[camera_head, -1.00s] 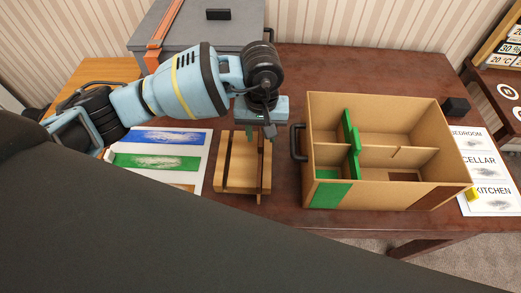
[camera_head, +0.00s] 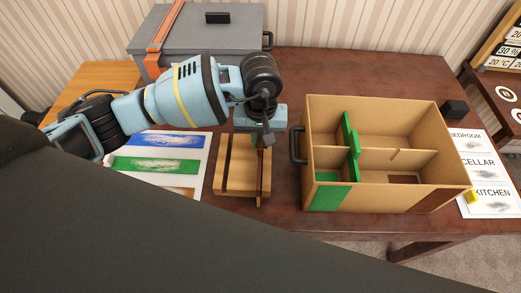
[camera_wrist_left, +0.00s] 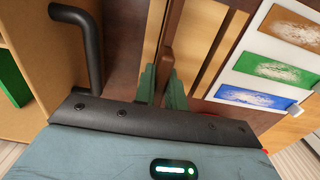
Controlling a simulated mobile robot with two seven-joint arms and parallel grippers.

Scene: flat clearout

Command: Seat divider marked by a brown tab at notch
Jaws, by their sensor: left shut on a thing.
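My left gripper (camera_head: 260,142) is over the wooden rack (camera_head: 239,183). In the left wrist view its green fingers (camera_wrist_left: 164,90) are shut on a thin brown divider (camera_wrist_left: 169,50), which appears to stand in the rack. In the head view the gripper hides most of the divider's upper part. The cardboard box (camera_head: 385,196) stands right of the rack, with a green divider (camera_head: 350,140) seated across its left part. A notch (camera_head: 398,153) shows in the box's lengthwise inner wall. A brown patch (camera_head: 436,198) marks the front wall at the right. My right gripper is not in view.
The box's black handle (camera_head: 297,145) stands close to the right of my left gripper. A sheet with colour bands (camera_head: 165,150) lies left of the rack. A grey case (camera_head: 190,35) is behind. Room-name cards (camera_head: 480,170) and a black block (camera_head: 455,107) are at the right.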

